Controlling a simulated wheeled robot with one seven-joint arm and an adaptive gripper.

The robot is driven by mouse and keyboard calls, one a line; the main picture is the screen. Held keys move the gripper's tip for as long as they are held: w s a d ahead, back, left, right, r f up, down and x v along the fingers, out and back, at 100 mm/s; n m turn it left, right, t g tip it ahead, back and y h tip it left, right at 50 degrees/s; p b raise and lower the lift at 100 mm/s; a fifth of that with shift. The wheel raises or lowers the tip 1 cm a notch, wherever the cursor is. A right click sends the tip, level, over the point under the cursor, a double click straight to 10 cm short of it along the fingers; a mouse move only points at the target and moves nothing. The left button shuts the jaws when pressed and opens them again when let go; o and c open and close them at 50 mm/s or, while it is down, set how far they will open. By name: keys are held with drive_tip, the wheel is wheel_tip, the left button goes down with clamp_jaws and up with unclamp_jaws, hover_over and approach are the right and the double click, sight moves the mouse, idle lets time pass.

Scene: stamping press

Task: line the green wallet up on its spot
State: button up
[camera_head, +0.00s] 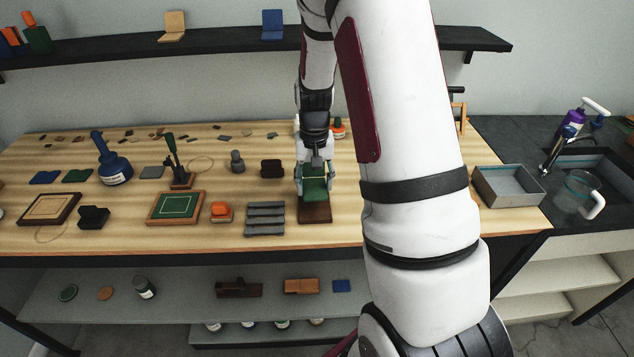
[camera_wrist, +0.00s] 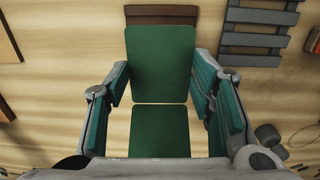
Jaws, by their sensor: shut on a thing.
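The green wallet (camera_head: 314,188) is between the fingers of my gripper (camera_head: 315,180), which is shut on it. In the wrist view the wallet shows as two green panels with a fold line between them, the far panel (camera_wrist: 160,62) larger in view; a finger of my gripper (camera_wrist: 162,80) lies on each side. A dark brown block (camera_head: 315,212) lies at the wallet's front end; its edge also shows beyond the far panel in the wrist view (camera_wrist: 160,10). I cannot tell whether the wallet touches the block. No marked spot for the wallet is clear.
A grey slatted rack (camera_head: 266,219) lies close left of the block. A grey open bin (camera_head: 480,200) is at the right. My arm hides the bench between.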

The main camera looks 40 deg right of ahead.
sight(315, 188)
idle(0.3)
drive_tip(key=shift+f+b, duration=0.55)
drive_tip(key=shift+f, duration=1.2)
drive_tip(key=shift+f, duration=1.1)
drive_tip(key=o, duration=1.1)
drive_tip(key=shift+c, duration=1.1)
drive_tip(key=shift+r+p, duration=1)
drive_tip(key=shift+r, duration=2.55)
